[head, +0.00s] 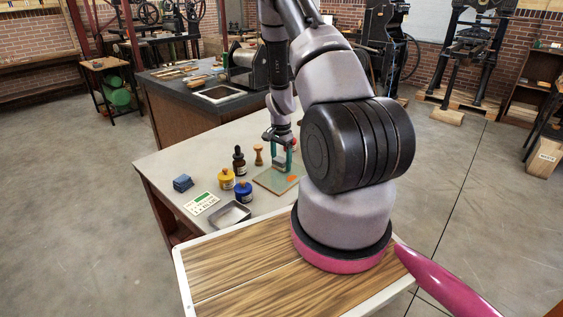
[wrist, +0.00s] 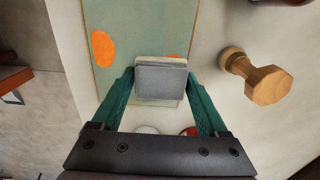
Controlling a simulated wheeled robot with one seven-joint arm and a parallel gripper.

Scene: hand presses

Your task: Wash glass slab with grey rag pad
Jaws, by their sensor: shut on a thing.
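The glass slab (head: 268,183) lies on the light tabletop, greenish with orange blotches. In the wrist view the glass slab (wrist: 118,25) runs away from my gripper, with one orange blotch at its left and another partly hidden behind the pad. My gripper (head: 283,166) is over the slab, its green fingers pointing down. In the wrist view my gripper (wrist: 160,83) is shut on the grey rag pad (wrist: 161,80), a small block with a grey face. The pad is at the slab; I cannot tell whether it touches the glass.
A wooden-handled tool (wrist: 256,78) stands close right of the slab in the wrist view.

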